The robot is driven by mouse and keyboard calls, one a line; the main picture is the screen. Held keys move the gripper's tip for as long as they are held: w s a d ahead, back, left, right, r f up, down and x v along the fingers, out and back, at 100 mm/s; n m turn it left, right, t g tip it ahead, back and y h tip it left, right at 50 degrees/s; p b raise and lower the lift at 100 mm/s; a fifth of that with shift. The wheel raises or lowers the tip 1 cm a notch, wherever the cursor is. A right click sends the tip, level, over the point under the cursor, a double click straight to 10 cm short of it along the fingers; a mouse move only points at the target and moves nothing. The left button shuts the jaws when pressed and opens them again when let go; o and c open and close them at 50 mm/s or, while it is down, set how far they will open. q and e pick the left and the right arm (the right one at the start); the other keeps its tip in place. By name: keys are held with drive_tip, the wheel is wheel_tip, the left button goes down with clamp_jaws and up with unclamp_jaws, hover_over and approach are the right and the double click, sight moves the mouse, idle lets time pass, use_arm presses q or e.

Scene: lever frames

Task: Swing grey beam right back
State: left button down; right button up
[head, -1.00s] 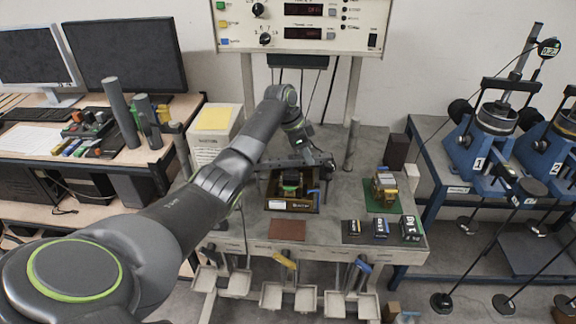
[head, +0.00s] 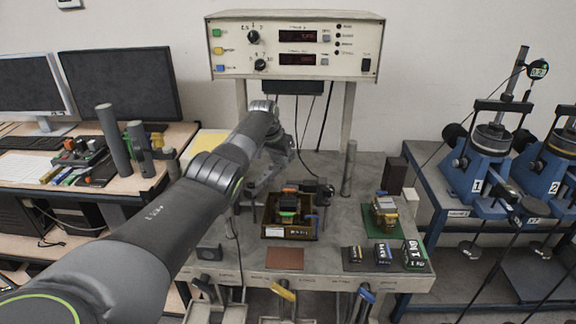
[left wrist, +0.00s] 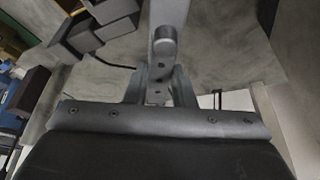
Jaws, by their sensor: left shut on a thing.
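The grey beam (left wrist: 167,25) is a pale grey bar with a rounded boss in the left wrist view. It comes down from the top of that view to between the fingers of my left gripper (left wrist: 158,88). My left gripper is shut on it. In the head view my left gripper (head: 250,190) is over the left part of the bench, left of the open brown box. The arm and gripper hide most of the beam there. My right gripper is not in view.
The brown box (head: 268,232) with a dark and green block stands close to the right of my gripper. A grey post (head: 349,170), a brass-coloured device on a green mat (head: 383,231) and several small weights are further right. A control panel (head: 295,45) stands behind.

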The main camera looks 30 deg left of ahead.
use_arm(q)
drive_tip(key=shift+s+a+r+n+y+b, duration=0.1)
drive_tip(key=shift+a+n+y+b, duration=0.3)
drive_tip(key=shift+a+n, duration=0.95)
drive_tip(key=shift+a, duration=0.2)
drive_tip(key=c, duration=1.2)
unclamp_jaws()
drive_tip(key=b+v, duration=0.3)
drive_tip(key=v, duration=1.4)
